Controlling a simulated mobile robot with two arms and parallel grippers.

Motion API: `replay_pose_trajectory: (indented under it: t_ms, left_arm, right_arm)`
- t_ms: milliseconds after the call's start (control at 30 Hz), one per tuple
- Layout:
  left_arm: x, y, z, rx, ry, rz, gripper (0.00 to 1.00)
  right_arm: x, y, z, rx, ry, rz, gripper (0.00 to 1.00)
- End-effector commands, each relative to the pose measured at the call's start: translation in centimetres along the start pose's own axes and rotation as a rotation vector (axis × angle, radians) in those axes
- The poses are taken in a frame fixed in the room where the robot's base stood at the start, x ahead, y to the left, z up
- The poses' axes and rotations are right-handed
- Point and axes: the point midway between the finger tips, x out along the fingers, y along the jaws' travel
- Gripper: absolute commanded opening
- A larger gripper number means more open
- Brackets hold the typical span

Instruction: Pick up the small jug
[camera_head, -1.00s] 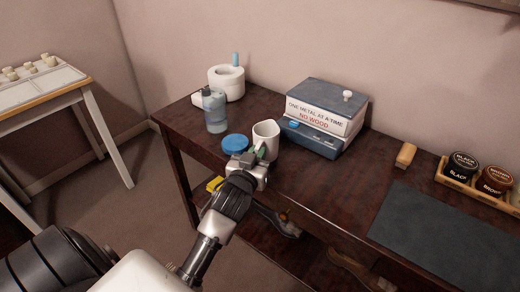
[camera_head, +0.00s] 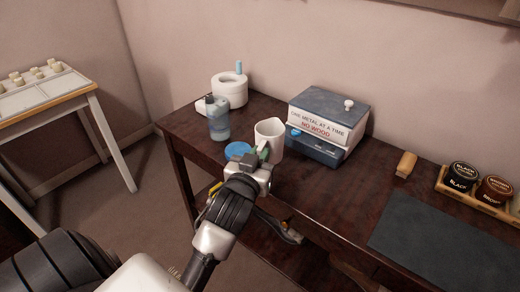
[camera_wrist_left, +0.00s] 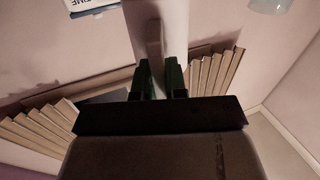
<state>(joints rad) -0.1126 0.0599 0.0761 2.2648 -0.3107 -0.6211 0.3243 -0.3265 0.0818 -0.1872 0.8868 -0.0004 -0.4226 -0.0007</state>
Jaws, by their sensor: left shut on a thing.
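The small jug (camera_head: 270,133) is white and upright, near the front edge of the dark wooden table (camera_head: 330,194). It appears to be held a little above the tabletop; its base is partly hidden by my gripper. My left gripper (camera_head: 263,156) is shut on its handle from the front. In the left wrist view, the green-padded fingers (camera_wrist_left: 160,78) close around the jug's handle (camera_wrist_left: 154,45), with the white jug body (camera_wrist_left: 174,25) just beyond. My right gripper is not in view.
Close to the jug are a blue round lid or disc (camera_head: 237,149), a bluish bottle (camera_head: 219,120) and a white round container (camera_head: 229,90). A blue-and-white lettered box (camera_head: 328,120) stands right. Farther right are a brush (camera_head: 406,164), polish jars (camera_head: 462,176) and a dark mat (camera_head: 440,245).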

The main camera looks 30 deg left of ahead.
Motion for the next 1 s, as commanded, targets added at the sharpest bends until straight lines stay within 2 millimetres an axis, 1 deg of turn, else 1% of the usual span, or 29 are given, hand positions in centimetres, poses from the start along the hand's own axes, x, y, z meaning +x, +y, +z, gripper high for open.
replay_pose_trajectory:
  t_ms: [100,300,500,800,1000]
  left_arm:
    - [-1.3,0.5,-0.9,-0.002,0.001,0.001,0.0]
    - [-3.2,1.2,-2.1,-0.001,0.001,0.001,0.0]
    - [-4.6,1.8,-3.0,-0.002,0.0,0.001,0.0]
    - [-5.9,2.2,-3.9,0.0,0.002,0.001,0.0]
    - [-6.3,2.4,-4.1,0.0,0.001,0.001,0.0]
  right_arm:
    - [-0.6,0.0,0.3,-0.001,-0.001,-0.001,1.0]
    - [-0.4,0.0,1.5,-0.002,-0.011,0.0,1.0]
    - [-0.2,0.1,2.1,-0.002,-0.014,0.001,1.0]
    - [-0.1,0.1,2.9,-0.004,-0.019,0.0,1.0]
    - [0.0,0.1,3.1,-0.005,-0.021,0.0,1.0]
